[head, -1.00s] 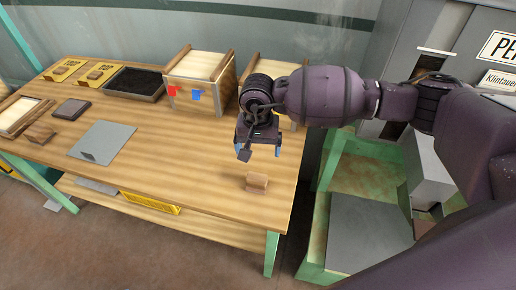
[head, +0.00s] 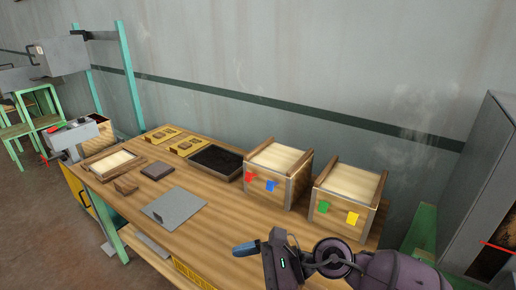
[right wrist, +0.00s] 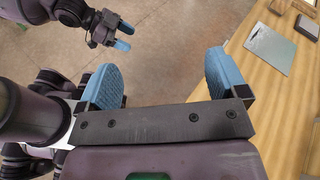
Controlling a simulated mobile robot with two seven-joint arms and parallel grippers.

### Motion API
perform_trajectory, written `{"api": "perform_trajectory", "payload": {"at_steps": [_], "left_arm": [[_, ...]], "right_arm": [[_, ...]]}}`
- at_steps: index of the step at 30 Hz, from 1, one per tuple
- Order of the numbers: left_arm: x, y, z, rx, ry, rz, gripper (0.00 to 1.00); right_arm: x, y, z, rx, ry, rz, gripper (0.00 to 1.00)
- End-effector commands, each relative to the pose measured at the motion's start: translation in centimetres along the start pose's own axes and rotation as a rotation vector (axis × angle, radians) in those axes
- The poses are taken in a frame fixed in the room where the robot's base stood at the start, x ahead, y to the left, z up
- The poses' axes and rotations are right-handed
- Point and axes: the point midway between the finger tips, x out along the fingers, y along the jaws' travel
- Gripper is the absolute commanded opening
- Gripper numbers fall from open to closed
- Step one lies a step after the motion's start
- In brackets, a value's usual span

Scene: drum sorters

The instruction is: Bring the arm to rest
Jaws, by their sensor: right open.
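My right gripper (right wrist: 162,78) is open in the right wrist view. Its blue finger pads stand wide apart with nothing between them, and bare floor shows beyond. In the head view the right gripper (head: 258,248) is at the lower middle, over or in front of the table's near edge; one blue pad shows. My left gripper (right wrist: 120,37) is at the upper left of the right wrist view, over the floor. Its two blue tips look apart and empty. The left arm is not in the head view.
The wooden table (head: 215,225) holds a grey plate (head: 175,207), a dark tray (head: 215,162), a shallow wooden tray (head: 97,167) and small blocks. Two wooden crates, one with red and blue tags (head: 278,172), one with green and yellow (head: 345,200), stand at right. A grey cabinet (head: 490,180) is far right.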

Motion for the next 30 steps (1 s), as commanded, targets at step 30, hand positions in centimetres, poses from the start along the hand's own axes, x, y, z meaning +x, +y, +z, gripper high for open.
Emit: {"api": "perform_trajectory", "payload": {"at_steps": [30], "left_arm": [[-0.1, 0.0, 0.2, -0.001, -0.004, -0.001, 0.59]], "right_arm": [[-23.4, 4.9, -10.0, -2.108, 1.753, 1.376, 0.92]]}}
